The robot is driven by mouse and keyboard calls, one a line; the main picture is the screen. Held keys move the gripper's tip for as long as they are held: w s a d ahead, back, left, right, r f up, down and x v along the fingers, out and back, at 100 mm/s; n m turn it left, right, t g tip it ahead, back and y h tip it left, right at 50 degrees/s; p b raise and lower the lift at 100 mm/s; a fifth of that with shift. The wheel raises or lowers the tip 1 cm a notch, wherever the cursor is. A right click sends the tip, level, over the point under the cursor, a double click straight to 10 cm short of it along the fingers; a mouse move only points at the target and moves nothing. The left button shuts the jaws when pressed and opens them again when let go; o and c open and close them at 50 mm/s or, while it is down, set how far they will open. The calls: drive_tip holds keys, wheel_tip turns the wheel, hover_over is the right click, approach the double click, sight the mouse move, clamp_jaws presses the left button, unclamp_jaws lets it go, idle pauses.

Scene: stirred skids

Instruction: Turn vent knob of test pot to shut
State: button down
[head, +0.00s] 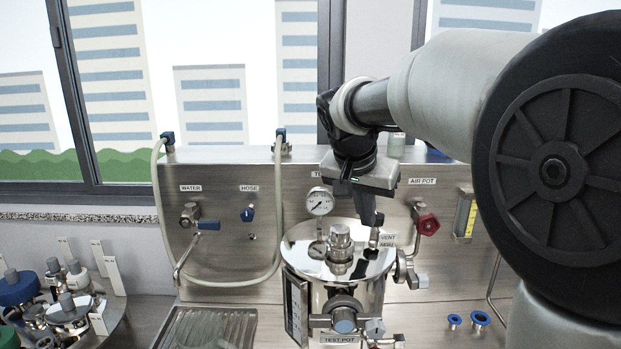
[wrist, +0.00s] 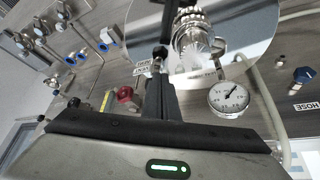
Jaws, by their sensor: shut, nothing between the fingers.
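The test pot (head: 345,294) is a shiny steel vessel with a flat round lid. Its lid also shows in the wrist view (wrist: 255,40). A knurled steel fitting (head: 340,240) stands mid-lid, and a round gauge (head: 320,201) is beside it. The vent label (head: 388,237) is at the lid's right rear. A small vent knob (head: 374,238) stands by this label, just below my fingertips. My gripper (head: 369,218) points down, shut and empty. In the wrist view, my gripper (wrist: 163,85) covers part of the vent area, so I cannot tell contact or the knob's setting.
A red air knob (head: 428,225) and a side valve (head: 405,270) are close on the right. A pale hose (head: 277,200) and blue knob (head: 247,214) are on the left panel. A carousel with bottles (head: 70,312) stands far left.

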drive_tip(key=shift+s+a, duration=0.2)
drive_tip(key=shift+s, duration=0.05)
wheel_tip(320, 180, up, 6)
drive_tip(key=p, duration=0.4)
drive_tip(key=s+d+f+n+y, duration=0.1)
drive_tip(key=s+f+n, duration=0.2)
drive_tip(key=s, duration=1)
drive_tip(key=s+d+f+n+y, duration=0.1)
drive_tip(key=s+f, duration=0.4)
drive_tip(key=s, duration=0.9)
drive_tip(key=shift+d+f+n+t+y, duration=0.15)
drive_tip(key=shift+d+n+t+y, duration=0.2)
drive_tip(key=shift+d+n, duration=0.45)
